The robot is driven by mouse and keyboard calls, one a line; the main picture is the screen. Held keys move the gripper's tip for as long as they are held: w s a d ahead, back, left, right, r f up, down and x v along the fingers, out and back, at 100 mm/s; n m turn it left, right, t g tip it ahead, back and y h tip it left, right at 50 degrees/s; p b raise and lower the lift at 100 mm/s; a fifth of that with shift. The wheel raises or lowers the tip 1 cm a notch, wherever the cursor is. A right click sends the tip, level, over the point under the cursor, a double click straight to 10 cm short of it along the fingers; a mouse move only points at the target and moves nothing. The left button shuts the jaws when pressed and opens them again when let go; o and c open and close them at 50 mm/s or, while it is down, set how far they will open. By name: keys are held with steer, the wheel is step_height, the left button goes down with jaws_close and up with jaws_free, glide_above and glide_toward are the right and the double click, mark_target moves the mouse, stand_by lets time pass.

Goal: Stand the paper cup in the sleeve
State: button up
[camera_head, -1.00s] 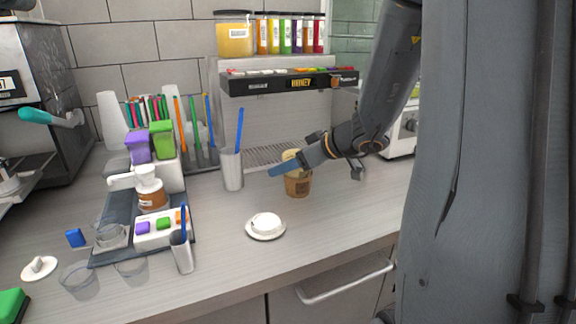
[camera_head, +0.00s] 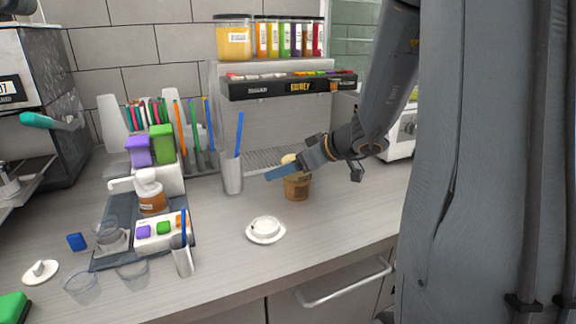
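A brown ring-like cup shape (camera_head: 297,188), which looks like the sleeve, stands upright on the counter right of centre. A cream-tan rounded piece (camera_head: 289,159), probably the paper cup's upper part, shows just above and behind my gripper. My gripper (camera_head: 282,173) reaches in from the right, its blue fingertips pointing left across the front of the cream piece, just above the brown shape. The fingers overlap in this view, so their gap is hidden. I cannot tell whether the cream piece is inside the sleeve.
A white lid-like piece on a saucer (camera_head: 266,231) lies in front. A grey holder with a blue stick (camera_head: 232,171) stands to the left. A dark tray (camera_head: 112,258) with a pump bottle (camera_head: 150,192) is further left. The counter's right front is clear.

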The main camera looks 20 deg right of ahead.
steer(key=b+v, duration=0.1)
steer(key=v, duration=1)
steer(key=shift+s+d+r+b, duration=0.15)
steer(key=shift+s+r+b, duration=0.1)
steer(key=shift+b, duration=0.1)
